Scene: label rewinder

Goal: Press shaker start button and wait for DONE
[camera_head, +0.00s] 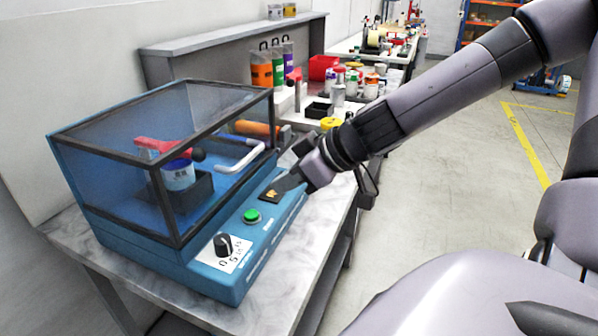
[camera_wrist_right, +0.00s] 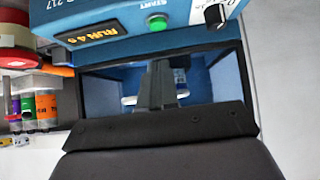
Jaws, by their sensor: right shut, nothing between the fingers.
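The blue shaker (camera_head: 215,275) stands on a grey marbled bench, its clear dark-framed cover closed. The small display (camera_wrist_right: 101,36) shows amber text that seems to read RUN and a number. My right gripper (camera_head: 281,188) is shut and empty, its tip above the panel by the display, apart from the button. My left gripper is not in view.
A black dial knob (camera_head: 223,244) is left of the button. Behind the shaker, the bench holds cans, a red bin (camera_head: 322,67) and a dark tray (camera_head: 319,111). A grey shelf (camera_head: 235,37) runs along the wall. The floor at right is open.

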